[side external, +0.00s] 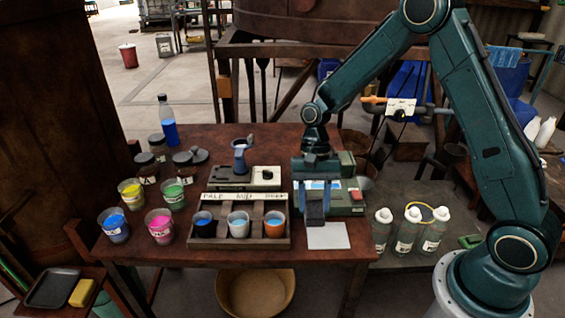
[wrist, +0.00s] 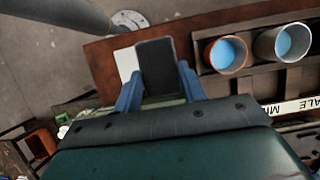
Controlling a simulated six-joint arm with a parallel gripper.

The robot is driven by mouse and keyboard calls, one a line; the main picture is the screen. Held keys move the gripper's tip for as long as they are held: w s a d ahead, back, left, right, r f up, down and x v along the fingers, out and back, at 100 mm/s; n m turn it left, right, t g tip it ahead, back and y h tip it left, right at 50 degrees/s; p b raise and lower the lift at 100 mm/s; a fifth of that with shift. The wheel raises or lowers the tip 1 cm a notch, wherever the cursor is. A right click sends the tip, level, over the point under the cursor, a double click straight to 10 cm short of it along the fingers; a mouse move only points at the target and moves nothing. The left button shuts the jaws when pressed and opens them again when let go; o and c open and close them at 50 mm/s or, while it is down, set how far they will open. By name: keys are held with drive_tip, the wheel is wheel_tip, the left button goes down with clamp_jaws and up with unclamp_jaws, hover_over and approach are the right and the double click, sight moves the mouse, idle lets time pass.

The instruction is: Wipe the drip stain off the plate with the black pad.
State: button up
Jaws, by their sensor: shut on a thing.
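The black pad (wrist: 155,66) is held between the two blue fingers of my gripper (wrist: 158,88) in the wrist view. In the side view my gripper (side external: 316,192) points down with the black pad (side external: 314,213) at its tips, at the back-left edge of the white plate (side external: 328,237). I cannot tell if the pad touches the plate. The plate lies flat near the table's front edge and shows partly beside the pad in the wrist view (wrist: 126,62). I make out no stain on the visible part of the plate; the pad covers some of it.
Left of the plate, a wooden rack (side external: 250,239) holds several cups of blue and orange tones. A device with a red button (side external: 356,195) stands behind the plate. White-capped bottles (side external: 406,232) stand to the right. Paint cups (side external: 160,227) stand at the table's left.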

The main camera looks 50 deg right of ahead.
drive_tip(key=shift+r, duration=0.8)
